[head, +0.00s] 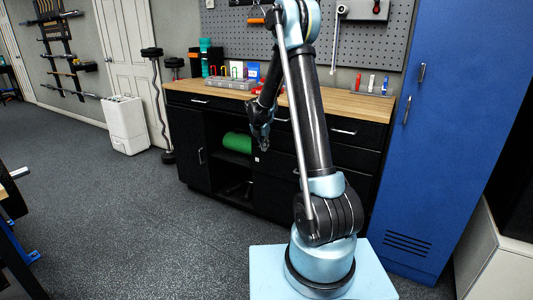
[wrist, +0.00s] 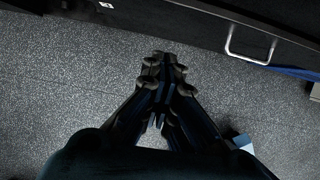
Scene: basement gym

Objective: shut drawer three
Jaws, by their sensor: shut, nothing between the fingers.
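The black cabinet (head: 190,130) has a wooden top and several drawers with silver handles. Its right-hand drawer stack is partly hidden behind my arm, and I cannot make out which drawer is number three or how far it stands out. In the wrist view a dark drawer front (wrist: 205,22) with a silver bar handle (wrist: 251,44) crosses the top right. My gripper (wrist: 161,62) is shut and empty, pointing toward the cabinet. The handle lies ahead and to the right of its tips, apart from them. In the head view my gripper (head: 264,147) hangs before the cabinet's middle.
A tall blue locker (head: 440,130) stands right of the cabinet. A green roll (head: 237,142) lies in the open cubby. A white bin (head: 126,124) and a weight bar (head: 160,110) stand to the left. The grey floor (head: 150,220) before the cabinet is clear.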

